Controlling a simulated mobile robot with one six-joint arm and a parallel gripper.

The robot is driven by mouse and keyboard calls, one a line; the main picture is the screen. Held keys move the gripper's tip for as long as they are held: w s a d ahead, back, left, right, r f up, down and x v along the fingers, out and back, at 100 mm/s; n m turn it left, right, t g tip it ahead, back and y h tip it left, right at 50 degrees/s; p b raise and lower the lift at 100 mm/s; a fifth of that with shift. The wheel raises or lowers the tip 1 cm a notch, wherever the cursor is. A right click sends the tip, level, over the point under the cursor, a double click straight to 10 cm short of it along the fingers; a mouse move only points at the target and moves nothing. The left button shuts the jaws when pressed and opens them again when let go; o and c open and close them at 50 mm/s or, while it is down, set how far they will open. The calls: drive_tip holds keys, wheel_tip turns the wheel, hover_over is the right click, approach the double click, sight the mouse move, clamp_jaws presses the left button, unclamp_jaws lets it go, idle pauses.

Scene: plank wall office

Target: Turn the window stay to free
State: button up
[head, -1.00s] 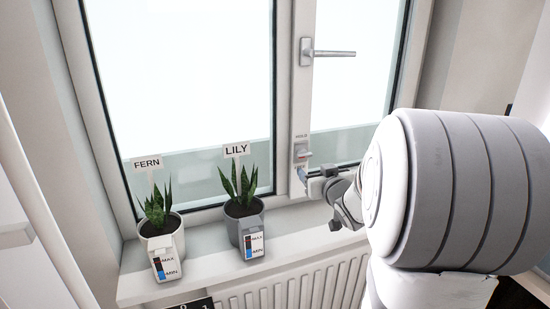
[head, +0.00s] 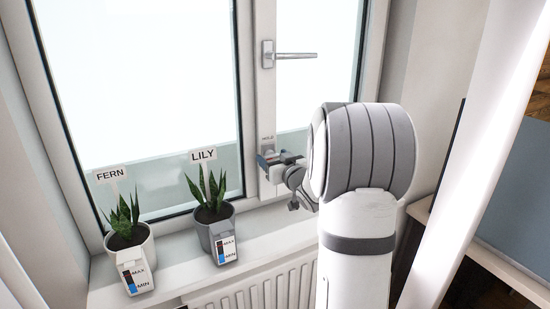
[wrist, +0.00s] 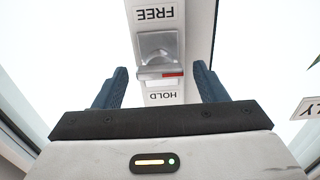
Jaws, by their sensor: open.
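The window stay (wrist: 158,58) is a grey metal piece with a red mark on a narrow plate on the window frame. In the wrist view the plate's lettering is upside down, with FREE at the top and HOLD nearer my gripper. The red mark lies at the stay's edge on the HOLD side. My gripper (wrist: 161,72) is open, with one blue finger on each side of the plate and nothing clasped. In the head view my gripper (head: 270,160) is at the stay and hides most of it; HOLD shows just above.
A window handle (head: 292,56) sits higher on the frame. Two potted plants, FERN (head: 128,245) and LILY (head: 210,215), stand on the sill (head: 172,270) to the left, each with a MIN/MAX gauge. A radiator (head: 262,290) is below.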

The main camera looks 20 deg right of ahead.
drive_tip(key=c, duration=1)
drive_tip(key=shift+f+b, duration=0.1)
drive_tip(key=shift+b, duration=0.35)
drive_tip(key=n+b, duration=0.1)
drive_tip(key=b, duration=0.1)
drive_tip(key=n+b, duration=0.1)
drive_tip(key=b, duration=0.1)
drive_tip(key=shift+a+f+n, duration=0.1)
drive_tip(key=shift+f+n, duration=0.1)
drive_tip(key=shift+n, duration=0.2)
drive_tip(key=n+b, duration=0.5)
drive_tip(key=b, duration=0.1)
drive_tip(key=shift+a+b, duration=0.1)
drive_tip(key=shift+b, duration=0.3)
drive_tip(key=n+b, duration=0.8)
drive_tip(key=n, duration=0.1)
drive_tip(key=shift+n, duration=0.4)
drive_tip(key=shift+r+n+b, duration=0.1)
drive_tip(key=shift+n+b, duration=0.2)
drive_tip(key=shift+b, duration=0.05)
